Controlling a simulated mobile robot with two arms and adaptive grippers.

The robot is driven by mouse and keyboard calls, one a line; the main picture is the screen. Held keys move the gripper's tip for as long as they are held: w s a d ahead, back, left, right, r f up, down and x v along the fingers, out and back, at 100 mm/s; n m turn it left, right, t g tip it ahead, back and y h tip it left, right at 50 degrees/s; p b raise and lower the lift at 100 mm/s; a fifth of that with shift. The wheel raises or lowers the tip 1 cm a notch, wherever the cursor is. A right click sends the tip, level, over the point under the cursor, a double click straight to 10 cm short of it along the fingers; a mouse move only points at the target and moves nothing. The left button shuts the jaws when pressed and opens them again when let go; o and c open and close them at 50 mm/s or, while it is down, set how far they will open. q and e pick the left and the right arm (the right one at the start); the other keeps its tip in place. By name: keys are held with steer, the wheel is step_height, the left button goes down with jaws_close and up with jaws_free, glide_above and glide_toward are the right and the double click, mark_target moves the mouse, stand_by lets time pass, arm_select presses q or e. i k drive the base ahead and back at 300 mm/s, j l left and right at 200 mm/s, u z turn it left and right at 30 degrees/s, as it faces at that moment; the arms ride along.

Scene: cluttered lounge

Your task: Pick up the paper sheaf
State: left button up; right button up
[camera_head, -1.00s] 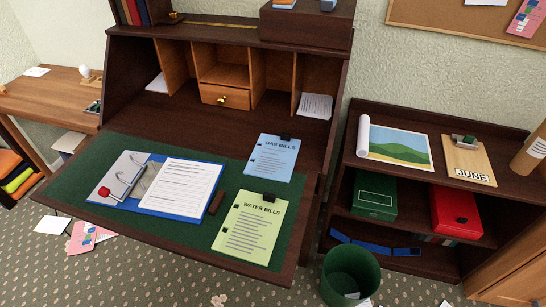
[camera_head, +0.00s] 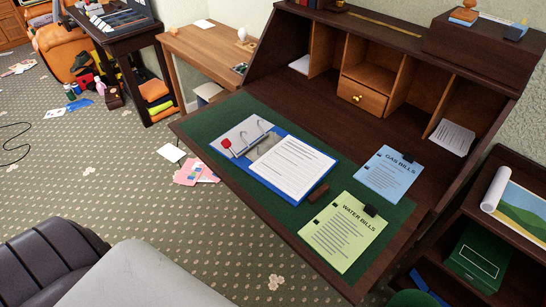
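Several paper items could be the paper sheaf; I cannot tell which one is meant. A blue "GAS BILLS" sheaf (camera_head: 389,174) with a dark clip lies on the open desk flap. A green "WATER BILLS" sheaf (camera_head: 343,232) with a dark clip lies in front of it, near the flap's front right corner. An open blue ring binder (camera_head: 270,190) with white sheets lies to their left. White papers also stand in the desk's right pigeonhole (camera_head: 453,138) and left pigeonhole (camera_head: 300,64). Neither of my grippers is in view.
The dark desk (camera_head: 395,112) has a green writing surface (camera_head: 208,133). Loose papers (camera_head: 194,172) lie on the carpet left of the desk. A low shelf (camera_head: 520,238) stands right. Open carpet (camera_head: 150,215) lies left.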

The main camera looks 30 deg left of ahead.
mark_target(391, 175)
steer(key=i+l+u, duration=0.1)
steer(key=l+u, duration=0.25)
steer(key=i+l+u, duration=0.1)
steer(key=l+u, duration=0.6)
